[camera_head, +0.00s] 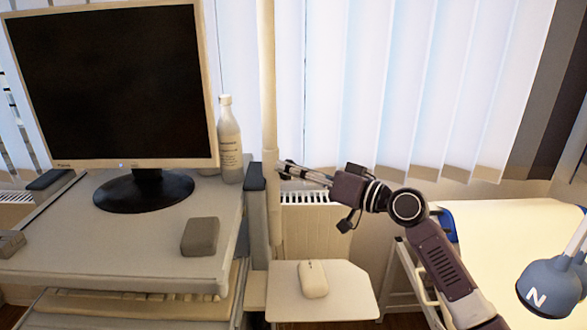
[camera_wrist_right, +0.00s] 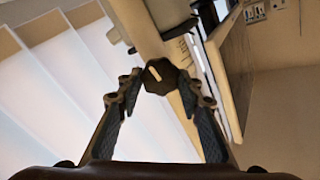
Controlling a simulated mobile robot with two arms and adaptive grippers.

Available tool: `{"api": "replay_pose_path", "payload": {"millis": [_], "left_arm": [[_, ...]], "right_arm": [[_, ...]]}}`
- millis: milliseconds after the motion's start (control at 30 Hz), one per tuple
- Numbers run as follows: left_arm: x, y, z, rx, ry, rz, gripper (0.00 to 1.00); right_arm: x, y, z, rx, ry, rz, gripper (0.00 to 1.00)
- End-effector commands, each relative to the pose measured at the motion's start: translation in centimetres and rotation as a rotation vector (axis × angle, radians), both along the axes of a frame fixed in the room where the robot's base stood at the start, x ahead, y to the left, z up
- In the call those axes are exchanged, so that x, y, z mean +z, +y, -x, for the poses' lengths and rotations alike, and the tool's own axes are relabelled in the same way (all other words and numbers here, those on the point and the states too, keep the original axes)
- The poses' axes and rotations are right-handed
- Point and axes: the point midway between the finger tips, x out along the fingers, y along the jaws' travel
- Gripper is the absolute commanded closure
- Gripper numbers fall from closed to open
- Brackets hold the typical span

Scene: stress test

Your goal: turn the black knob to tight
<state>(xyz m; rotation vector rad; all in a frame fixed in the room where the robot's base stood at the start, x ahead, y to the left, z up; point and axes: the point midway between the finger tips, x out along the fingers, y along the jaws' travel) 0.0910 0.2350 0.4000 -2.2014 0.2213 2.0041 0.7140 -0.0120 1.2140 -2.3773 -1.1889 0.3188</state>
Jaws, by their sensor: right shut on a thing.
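The black knob (camera_wrist_right: 160,76) shows in the right wrist view, between my right gripper's fingertips. It has a pale line on its face and sits against a cream pole (camera_wrist_right: 135,25). My right gripper (camera_wrist_right: 159,84) is shut on the knob, with one finger on each side. In the head view my right gripper (camera_head: 288,170) reaches left to the cream pole (camera_head: 270,120) beside the desk. The knob is too small and covered there to make out. My left gripper is not in view.
A desk with a monitor (camera_head: 115,85), a white bottle (camera_head: 229,140) and a grey block (camera_head: 200,237) stands left of the pole. A small shelf (camera_head: 345,285) with a mouse (camera_head: 313,279) lies below my right gripper. Blinds (camera_head: 400,80) hang behind.

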Motion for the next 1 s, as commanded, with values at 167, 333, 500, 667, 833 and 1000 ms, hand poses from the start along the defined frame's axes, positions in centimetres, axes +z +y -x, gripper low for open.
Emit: {"api": "replay_pose_path", "payload": {"millis": [167,333,500,667,833,1000], "left_arm": [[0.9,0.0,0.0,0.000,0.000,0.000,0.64],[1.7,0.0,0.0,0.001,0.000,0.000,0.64],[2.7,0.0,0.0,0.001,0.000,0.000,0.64],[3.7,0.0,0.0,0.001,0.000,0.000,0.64],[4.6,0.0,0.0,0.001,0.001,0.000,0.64],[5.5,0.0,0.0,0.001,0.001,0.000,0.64]], "right_arm": [[0.3,-0.1,-0.1,-0.003,0.133,-0.105,0.90],[0.4,-0.2,-0.2,-0.003,0.261,-0.202,0.90],[0.3,-0.2,-0.3,-0.004,0.391,-0.300,0.90],[0.2,-0.3,-0.3,-0.003,0.513,-0.390,0.90],[0.2,-0.3,-0.3,-0.003,0.627,-0.477,0.90],[0.1,-0.4,-0.4,-0.004,0.722,-0.549,0.90]]}}
